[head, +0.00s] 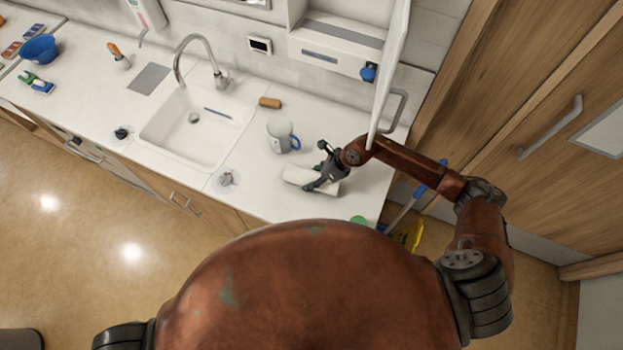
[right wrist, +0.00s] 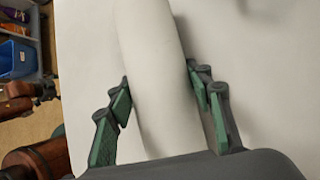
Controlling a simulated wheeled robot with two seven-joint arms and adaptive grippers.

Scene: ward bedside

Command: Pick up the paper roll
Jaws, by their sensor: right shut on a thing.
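The paper roll (head: 299,176) is a white cylinder lying on its side on the white counter, right of the sink in the head view. My right gripper (head: 318,180) is at the roll and covers part of it. In the right wrist view the roll (right wrist: 152,60) runs between the two green-padded fingers of the right gripper (right wrist: 160,95), which is shut on it. I cannot tell whether the roll is lifted off the counter. My left gripper is not in view.
A pitcher with a blue handle (head: 281,136) stands just behind the roll. A brown cylinder (head: 269,102) lies near the wall. The sink (head: 196,127) is to the left. An open white cabinet door (head: 391,75) hangs close above my right forearm.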

